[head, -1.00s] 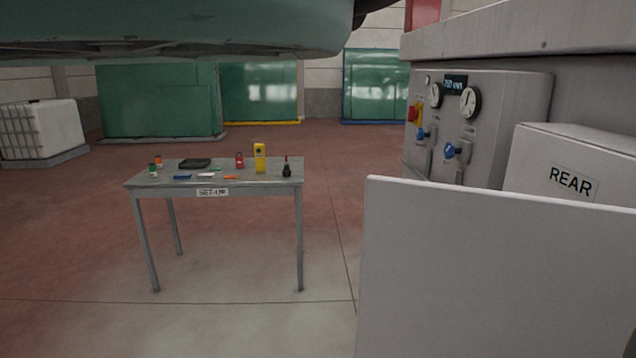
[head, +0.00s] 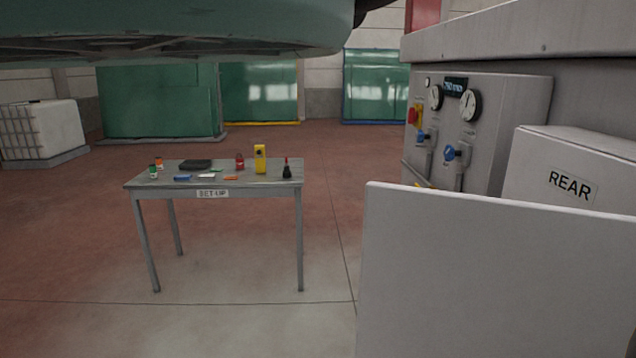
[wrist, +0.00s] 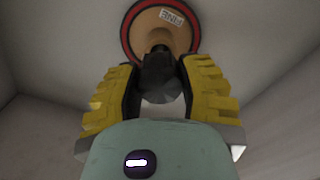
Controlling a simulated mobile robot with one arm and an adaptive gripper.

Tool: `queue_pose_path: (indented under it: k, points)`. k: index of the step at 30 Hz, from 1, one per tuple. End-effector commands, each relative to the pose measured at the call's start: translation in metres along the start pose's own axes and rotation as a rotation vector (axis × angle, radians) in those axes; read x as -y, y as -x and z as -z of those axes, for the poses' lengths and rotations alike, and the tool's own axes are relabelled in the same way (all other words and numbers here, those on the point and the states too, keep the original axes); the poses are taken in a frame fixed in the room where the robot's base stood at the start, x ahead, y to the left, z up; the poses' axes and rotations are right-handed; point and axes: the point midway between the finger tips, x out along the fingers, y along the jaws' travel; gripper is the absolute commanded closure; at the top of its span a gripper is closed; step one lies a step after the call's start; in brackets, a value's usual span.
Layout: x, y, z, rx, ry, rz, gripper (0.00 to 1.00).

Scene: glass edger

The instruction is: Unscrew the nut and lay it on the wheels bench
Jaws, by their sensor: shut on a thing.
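In the wrist view my gripper (wrist: 160,85) has its two yellow-padded fingers on either side of a dark nut (wrist: 161,78), shut on it. Directly beyond the nut is a round tan wheel (wrist: 150,28) with a red rim and a label reading "FINE". A dark spindle end shows between the nut and the wheel; whether the nut is still on its thread I cannot tell. The head view shows neither the nut nor my gripper. No bench marked for wheels is in view.
Pale walls (wrist: 50,50) enclose the wheel closely. In the head view a table marked "SET-UP" (head: 213,193) holds several small items. A grey cabinet with gauges (head: 510,110), a box marked "REAR" (head: 570,170) and a white panel (head: 490,270) stand at the right. The floor around the table is clear.

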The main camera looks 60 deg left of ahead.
Motion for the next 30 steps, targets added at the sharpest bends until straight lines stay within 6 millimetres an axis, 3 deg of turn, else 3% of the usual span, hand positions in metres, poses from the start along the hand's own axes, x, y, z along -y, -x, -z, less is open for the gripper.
queue_pose_path:
  k: [12, 26, 30]
  points:
    - [-0.001, 0.021, 0.0, 0.003, -0.003, -0.002, 1.0]
    - [-0.001, 0.025, -0.001, 0.002, -0.001, -0.002, 1.0]
    - [-0.002, 0.034, 0.0, 0.005, -0.001, -0.003, 1.0]
